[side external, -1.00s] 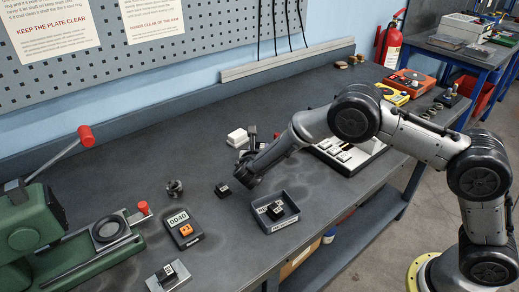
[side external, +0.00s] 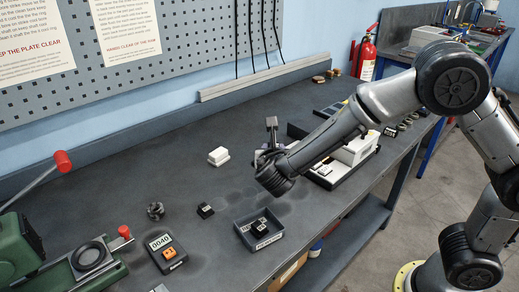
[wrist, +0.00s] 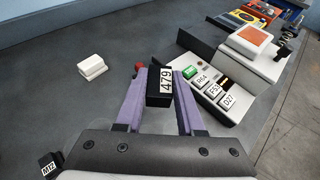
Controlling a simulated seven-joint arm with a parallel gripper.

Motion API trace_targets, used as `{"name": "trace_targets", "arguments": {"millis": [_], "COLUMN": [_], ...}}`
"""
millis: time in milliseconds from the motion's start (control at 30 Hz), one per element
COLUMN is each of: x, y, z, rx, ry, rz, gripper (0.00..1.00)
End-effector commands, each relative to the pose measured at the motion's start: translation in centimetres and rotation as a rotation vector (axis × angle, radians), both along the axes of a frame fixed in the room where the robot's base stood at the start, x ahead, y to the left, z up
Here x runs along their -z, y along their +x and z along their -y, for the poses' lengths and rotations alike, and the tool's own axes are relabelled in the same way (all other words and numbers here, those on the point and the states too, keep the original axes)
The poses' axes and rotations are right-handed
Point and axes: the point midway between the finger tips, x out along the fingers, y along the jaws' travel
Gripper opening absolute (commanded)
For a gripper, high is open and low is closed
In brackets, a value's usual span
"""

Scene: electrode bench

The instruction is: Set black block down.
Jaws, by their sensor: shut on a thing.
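In the wrist view my gripper (wrist: 160,84) is shut on a black block (wrist: 158,98) with a white "479" label. The block sits between the purple fingers, and bench surface shows around it. Whether its underside touches anything is hidden. In the side view my gripper (side external: 263,156) is mostly behind my wrist, left of the white rack, and the held block cannot be made out. Another small black block (side external: 205,210) stands on the bench to the left; its "M12" label shows at the wrist view's lower left edge (wrist: 49,166).
A white box (side external: 218,156), a knurled metal piece (side external: 155,211) and a "0040" meter (side external: 165,252) stand left. Bare bench lies between.

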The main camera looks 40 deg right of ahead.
Motion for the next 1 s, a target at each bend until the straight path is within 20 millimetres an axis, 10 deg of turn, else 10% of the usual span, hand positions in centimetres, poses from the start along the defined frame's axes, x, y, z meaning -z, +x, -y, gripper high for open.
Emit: {"name": "trace_targets", "arguments": {"millis": [167, 700, 1000], "x": [-0.8, -1.0, 1.5], "y": [-0.8, 8.0, 13.2], "z": [-0.5, 6.4, 7.0], "rx": [-0.030, -0.003, 0.002], "ry": [0.005, 0.000, 0.001], "rz": [-0.001, 0.006, 0.004], "gripper": [0.00, 0.00, 0.00]}}
